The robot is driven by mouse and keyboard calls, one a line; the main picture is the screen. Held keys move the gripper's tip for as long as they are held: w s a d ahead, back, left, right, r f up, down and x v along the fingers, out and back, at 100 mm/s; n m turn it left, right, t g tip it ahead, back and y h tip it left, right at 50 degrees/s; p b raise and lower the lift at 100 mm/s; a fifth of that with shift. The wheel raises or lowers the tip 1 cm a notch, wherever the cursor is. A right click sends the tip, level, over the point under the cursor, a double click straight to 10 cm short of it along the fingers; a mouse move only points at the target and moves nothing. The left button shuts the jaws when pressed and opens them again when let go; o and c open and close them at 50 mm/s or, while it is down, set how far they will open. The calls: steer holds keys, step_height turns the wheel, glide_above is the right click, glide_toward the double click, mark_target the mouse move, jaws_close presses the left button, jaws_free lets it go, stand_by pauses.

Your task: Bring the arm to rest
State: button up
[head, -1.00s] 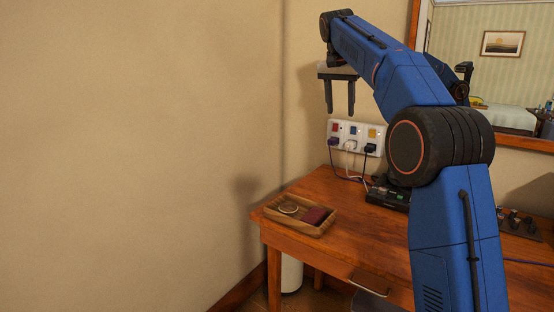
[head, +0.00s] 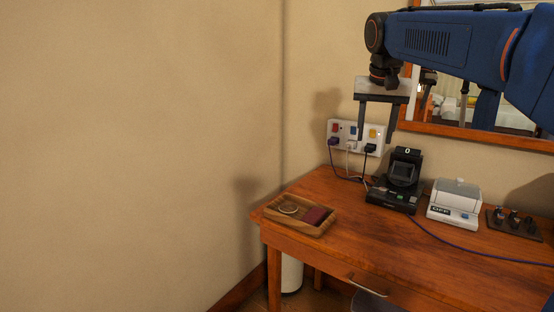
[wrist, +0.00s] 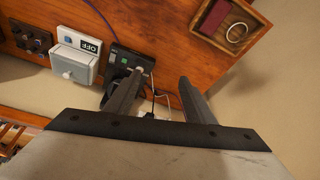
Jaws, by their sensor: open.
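My gripper (head: 376,138) hangs at the upper right in the head view, fingers pointing down. It is open and empty. Its fingers stand in front of the wall socket panel (head: 341,127) in that view, above the back of the wooden desk (head: 335,265). In the wrist view, my gripper (wrist: 165,88) shows two dark fingers spread apart with nothing between them but the background. My blue arm reaches in from the right edge of the head view.
On the desk are a wooden tray (head: 272,216) with a ring and dark red item (head: 316,215), a black device (head: 404,172) with a screen, a white box (head: 455,206) marked OFF and a dark rack (head: 515,224). A mirror (head: 450,100) hangs behind. Cables run from the sockets.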

steer(key=s+d+f+n, duration=0.1)
steer(key=s+f+n, duration=0.1)
steer(key=s+f, duration=1.2)
steer(key=s+d+f+n+t+y, duration=0.1)
steer(key=s+f, duration=1.4)
steer(key=s, duration=0.4)
steer(key=shift+s+d+f+n, duration=0.2)
steer(key=shift+s+d+n, duration=0.1)
steer(key=shift+s+n, duration=0.1)
steer(key=shift+c, duration=0.3)
